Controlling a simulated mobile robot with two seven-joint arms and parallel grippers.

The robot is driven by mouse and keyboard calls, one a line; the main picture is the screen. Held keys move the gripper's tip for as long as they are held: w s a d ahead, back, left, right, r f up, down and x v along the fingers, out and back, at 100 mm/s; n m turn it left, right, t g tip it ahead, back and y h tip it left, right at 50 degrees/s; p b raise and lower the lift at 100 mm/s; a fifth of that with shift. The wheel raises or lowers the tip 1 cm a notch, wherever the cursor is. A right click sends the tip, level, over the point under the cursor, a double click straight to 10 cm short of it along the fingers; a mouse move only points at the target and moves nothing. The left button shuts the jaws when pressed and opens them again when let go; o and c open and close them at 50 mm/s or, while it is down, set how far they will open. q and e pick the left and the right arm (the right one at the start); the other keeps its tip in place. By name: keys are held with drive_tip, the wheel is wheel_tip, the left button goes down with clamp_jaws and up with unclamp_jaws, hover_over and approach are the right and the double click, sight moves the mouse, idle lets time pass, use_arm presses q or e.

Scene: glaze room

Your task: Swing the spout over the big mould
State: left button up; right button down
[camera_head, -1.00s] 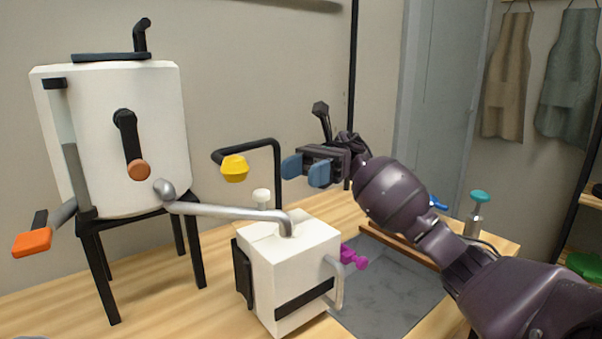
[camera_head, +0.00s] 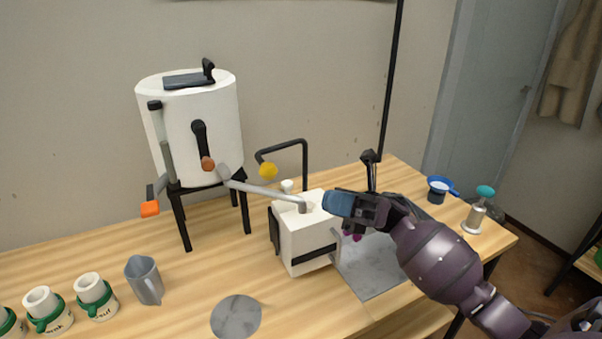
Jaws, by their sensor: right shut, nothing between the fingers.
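A grey metal spout (camera_head: 260,189) runs from the joint on the white tank (camera_head: 218,120) to the right. Its bent-down end is over the top of the white block-shaped mould with a black band (camera_head: 312,245), which I take as the big mould. Whether the spout end touches the mould cannot be told. My right gripper (camera_head: 338,203) is shut and empty, its blue fingertips just right of the spout end, by the mould's upper right edge. The gripper and arm hide part of the mould's right side. My left gripper is not in view.
A yellow knob (camera_head: 268,171) hangs on a black bent rod behind the spout. Left on the table are white cups with green bands (camera_head: 95,297), a grey jug (camera_head: 145,280) and a round grey disc (camera_head: 236,316). A sprayer (camera_head: 476,212) stands right.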

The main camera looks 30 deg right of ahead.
drive_tip(key=s+a+r+m+t+h+p, duration=0.1)
drive_tip(key=a+r+m+t+h+p, duration=0.2)
drive_tip(key=m+t+h, duration=0.7)
drive_tip(key=s+a+r+m+t+h+p, duration=0.1)
drive_tip(key=a+m+t+h+p, duration=0.4)
drive_tip(key=m+t, duration=0.95)
drive_tip(key=d+f+m+g+h, duration=0.3)
drive_tip(key=f+m+g+h, duration=0.3)
drive_tip(key=m+g+h, duration=0.2)
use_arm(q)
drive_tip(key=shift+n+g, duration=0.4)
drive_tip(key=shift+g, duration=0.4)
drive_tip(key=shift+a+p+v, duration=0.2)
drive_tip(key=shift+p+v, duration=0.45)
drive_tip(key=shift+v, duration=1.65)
use_arm(e)
drive_tip(key=shift+w+d+f, duration=0.3)
drive_tip(key=shift+w+d, duration=0.1)
drive_tip(key=shift+w, duration=1.8)
drive_tip(key=shift+w+d+f, duration=0.35)
drive_tip(key=shift+w+d, duration=0.05)
drive_tip(key=shift+w, duration=1.8)
drive_tip(key=shift+w+d+f, duration=0.3)
drive_tip(key=shift+w+d, duration=0.1)
drive_tip(key=shift+w, duration=1.8)
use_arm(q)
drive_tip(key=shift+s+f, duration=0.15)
use_arm(e)
drive_tip(key=shift+d, duration=0.15)
